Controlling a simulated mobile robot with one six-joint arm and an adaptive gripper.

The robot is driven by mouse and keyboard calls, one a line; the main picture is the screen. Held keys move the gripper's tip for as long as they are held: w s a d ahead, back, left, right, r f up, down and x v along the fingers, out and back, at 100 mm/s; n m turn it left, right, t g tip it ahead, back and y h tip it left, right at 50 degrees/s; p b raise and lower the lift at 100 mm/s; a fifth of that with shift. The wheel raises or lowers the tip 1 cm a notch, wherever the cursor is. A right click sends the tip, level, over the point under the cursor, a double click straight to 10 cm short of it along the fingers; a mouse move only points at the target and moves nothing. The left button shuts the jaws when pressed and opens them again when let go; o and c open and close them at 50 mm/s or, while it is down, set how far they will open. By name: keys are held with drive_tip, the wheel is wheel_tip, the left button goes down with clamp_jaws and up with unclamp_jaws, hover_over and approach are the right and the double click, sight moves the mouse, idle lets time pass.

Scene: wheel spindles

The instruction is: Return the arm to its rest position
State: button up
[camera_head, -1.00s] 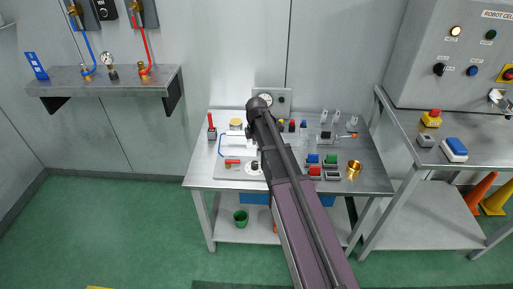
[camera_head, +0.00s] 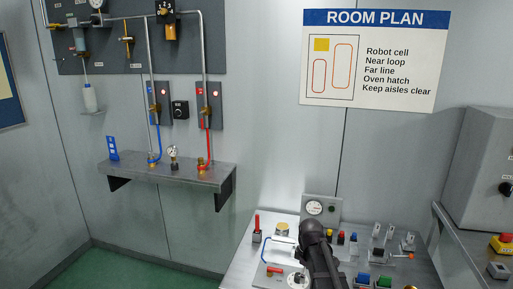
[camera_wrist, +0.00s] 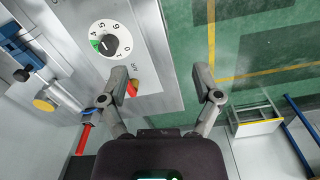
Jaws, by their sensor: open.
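My gripper (camera_wrist: 162,82) shows in the wrist view with its two fingers spread wide and nothing between them. The left finger is over the edge of the bench panel, and the right finger is over the green floor. In the head view my dark arm (camera_head: 318,248) reaches up from the bottom edge over the steel workbench (camera_head: 240,272). The gripper's fingers cannot be made out in that view. A white numbered dial (camera_wrist: 111,43) with a black knob lies ahead of the left finger in the wrist view.
Small switches, blocks and a gauge (camera_head: 314,208) crowd the bench around my arm. A grey control cabinet (camera_head: 484,165) stands at the right. A wall shelf (camera_head: 190,174) with hoses is at the left. Green floor (camera_wrist: 245,45) is open beside the bench.

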drive_tip(key=s+r+m, duration=0.1)
drive_tip(key=s+m, duration=1.1)
drive_tip(key=s, duration=0.2)
drive_tip(key=shift+s+m+p, duration=0.15)
drive_tip(key=shift+m+p, duration=0.15)
drive_tip(key=shift+p, duration=0.15)
idle(1.3)
